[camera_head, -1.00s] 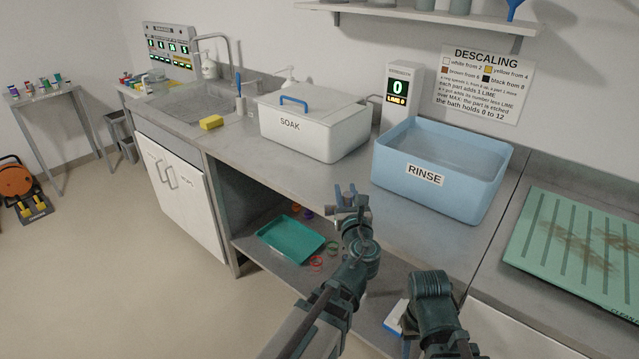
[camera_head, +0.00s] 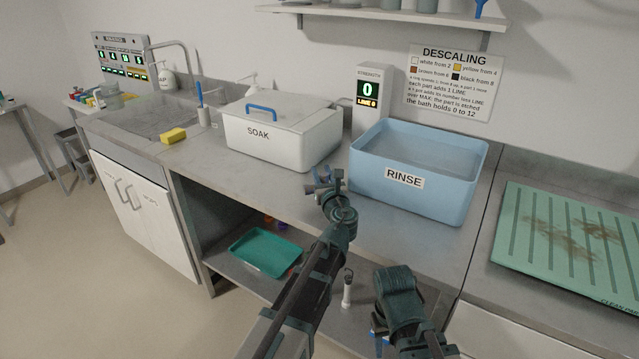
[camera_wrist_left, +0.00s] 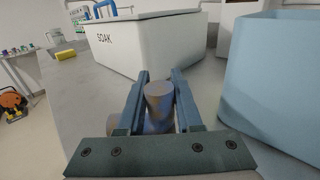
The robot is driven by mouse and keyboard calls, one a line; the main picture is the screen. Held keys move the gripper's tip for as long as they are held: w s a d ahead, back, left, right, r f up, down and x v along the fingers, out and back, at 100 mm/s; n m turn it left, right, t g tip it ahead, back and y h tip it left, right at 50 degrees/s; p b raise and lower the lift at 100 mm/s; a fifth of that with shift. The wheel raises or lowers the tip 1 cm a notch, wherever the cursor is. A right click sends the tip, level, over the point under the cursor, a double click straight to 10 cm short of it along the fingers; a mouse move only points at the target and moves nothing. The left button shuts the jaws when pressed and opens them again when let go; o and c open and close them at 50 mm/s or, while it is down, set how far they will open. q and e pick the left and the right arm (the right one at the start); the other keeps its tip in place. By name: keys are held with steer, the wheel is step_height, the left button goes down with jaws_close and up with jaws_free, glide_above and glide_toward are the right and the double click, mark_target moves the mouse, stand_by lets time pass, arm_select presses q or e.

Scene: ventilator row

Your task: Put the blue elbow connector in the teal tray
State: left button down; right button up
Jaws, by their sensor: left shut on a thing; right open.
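My left gripper (camera_head: 326,177) is shut on the blue elbow connector (camera_wrist_left: 158,105). In the left wrist view the connector is a blue-grey pipe piece between the two fingers, its round end up; its lower part is partly hidden. In the head view the gripper appears over the counter, in front of the gap between the soak and rinse tubs. The teal tray (camera_head: 262,256) lies on the shelf under the counter, left of and below my left arm. My right gripper (camera_head: 385,335) is open, low at the bottom, mostly hidden by its own wrist.
The lidded white SOAK tub (camera_head: 283,142) and blue RINSE tub (camera_head: 415,195) stand on the counter (camera_head: 225,165). The counter overhangs the tray's shelf. Small coloured rings (camera_head: 272,221) lie behind the tray. A white cylindrical object (camera_head: 347,293) stands beside my left arm.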

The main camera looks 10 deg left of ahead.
arm_select(q)
steer(key=shift+f+b, duration=1.55)
steer(key=shift+f, duration=0.15)
steer(key=shift+f, duration=0.1)
steer(key=shift+f, duration=0.15)
steer(key=c, duration=0.6)
jaws_free()
